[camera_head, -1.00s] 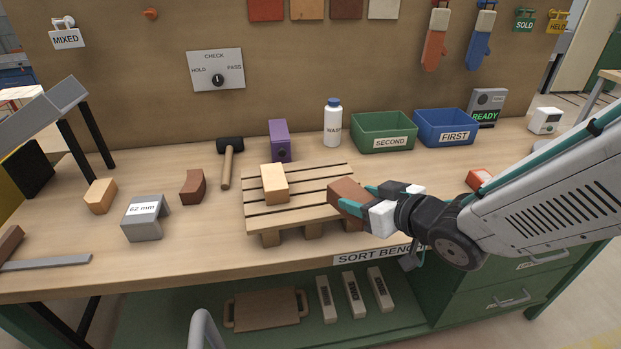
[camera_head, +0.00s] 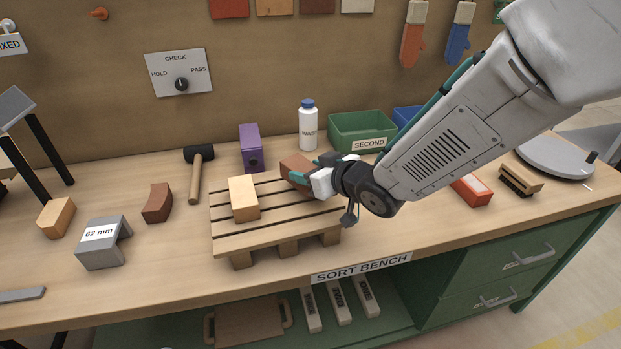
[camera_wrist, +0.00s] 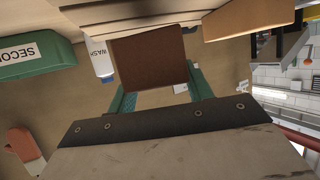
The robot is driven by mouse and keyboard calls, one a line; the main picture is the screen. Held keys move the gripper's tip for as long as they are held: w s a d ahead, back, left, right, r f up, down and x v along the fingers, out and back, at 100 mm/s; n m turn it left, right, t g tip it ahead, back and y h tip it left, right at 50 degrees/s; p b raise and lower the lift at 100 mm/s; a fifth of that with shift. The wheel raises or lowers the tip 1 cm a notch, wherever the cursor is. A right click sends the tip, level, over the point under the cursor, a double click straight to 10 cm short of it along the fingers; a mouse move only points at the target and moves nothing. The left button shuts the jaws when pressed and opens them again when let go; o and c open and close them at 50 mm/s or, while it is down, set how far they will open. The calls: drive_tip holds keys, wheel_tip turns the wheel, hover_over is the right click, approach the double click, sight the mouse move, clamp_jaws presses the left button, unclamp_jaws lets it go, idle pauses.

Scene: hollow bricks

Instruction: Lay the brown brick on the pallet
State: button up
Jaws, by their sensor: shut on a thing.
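The brown brick (camera_head: 296,168) is held between the teal fingers of my gripper (camera_head: 308,176), over the back right part of the wooden pallet (camera_head: 272,241). I cannot tell whether its underside touches the slats. In the wrist view the brown brick (camera_wrist: 148,62) fills the space between the finger pads of my gripper (camera_wrist: 160,96). A tan brick (camera_head: 243,198) lies on the left part of the pallet, apart from the brown one. My gripper hides part of the pallet's right edge.
A purple brick (camera_head: 250,147) and a white bottle (camera_head: 308,126) stand behind the pallet, with a green bin (camera_head: 360,131) to their right.

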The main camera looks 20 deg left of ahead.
drive_tip(key=shift+s+a+f, duration=0.1)
drive_tip(key=shift+f, duration=1.35)
drive_tip(key=shift+f, duration=0.2)
drive_tip(key=o, duration=1.3)
drive_tip(key=shift+o, duration=0.2)
drive_tip(key=shift+r, duration=0.15)
drive_tip(key=shift+s+d+r, duration=0.15)
drive_tip(key=shift+d+r, duration=0.05)
drive_tip(key=shift+d, duration=0.15)
drive_tip(key=v, duration=1.1)
